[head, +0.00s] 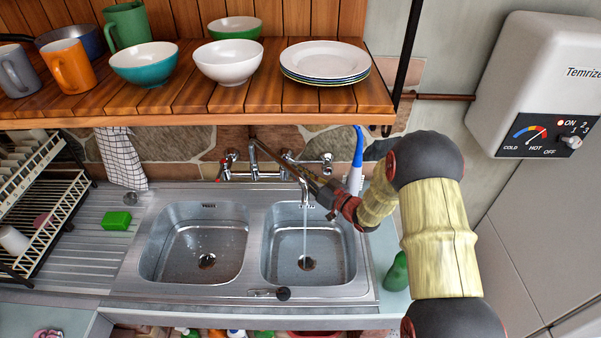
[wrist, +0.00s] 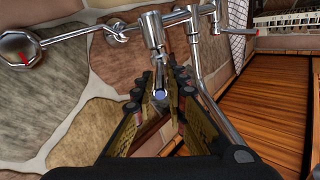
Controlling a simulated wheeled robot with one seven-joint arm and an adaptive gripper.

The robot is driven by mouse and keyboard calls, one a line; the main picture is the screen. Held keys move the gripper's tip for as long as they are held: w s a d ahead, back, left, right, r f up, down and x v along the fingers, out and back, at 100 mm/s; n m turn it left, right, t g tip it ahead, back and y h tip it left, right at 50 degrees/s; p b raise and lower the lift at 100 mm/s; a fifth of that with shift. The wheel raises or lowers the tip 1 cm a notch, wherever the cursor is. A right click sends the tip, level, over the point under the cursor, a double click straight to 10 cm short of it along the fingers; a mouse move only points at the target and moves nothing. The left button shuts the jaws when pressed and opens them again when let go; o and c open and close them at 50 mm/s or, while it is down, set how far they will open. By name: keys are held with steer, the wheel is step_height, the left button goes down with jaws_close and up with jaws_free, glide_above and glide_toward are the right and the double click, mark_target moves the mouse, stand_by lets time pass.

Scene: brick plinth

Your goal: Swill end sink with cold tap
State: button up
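The steel sink unit has two basins. Water runs from a chrome spout (head: 304,188) into the right-hand basin (head: 338,262) and falls near its drain. The left-hand basin (head: 178,240) has scattered drops and no stream. The chrome taps are on the wall behind. In the wrist view, a blue-ended chrome tap (wrist: 154,42) lies between the fingers of my gripper (wrist: 165,82). The fingers stand apart on either side of it; whether they touch it is unclear. A red-marked tap (wrist: 20,48) is at the left. My gripper (head: 305,174) reaches in from the right in the head view.
A wooden shelf (head: 200,118) with bowls, mugs and plates overhangs the taps. A blue-and-white brush (head: 357,160) stands close beside my arm. A green bottle (head: 396,272) is right of the sink. A dish rack (head: 45,205) and green sponge (head: 116,221) are at left.

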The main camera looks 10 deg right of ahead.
jaws_close()
stand_by(0.4)
steer(key=shift+w+d+n+g+y+b, duration=0.3)
steer(key=shift+n+g+y, duration=0.2)
steer(key=shift+y, duration=0.15)
steer(key=shift+w+d+n+g+y+b, duration=0.15)
steer(key=shift+d+n+g+y+b, duration=0.1)
steer(key=shift+n+g+y, duration=0.35)
steer(key=shift+o, duration=1.8)
jaws_free()
steer(key=shift+o, duration=0.4)
steer(key=v, duration=1.2)
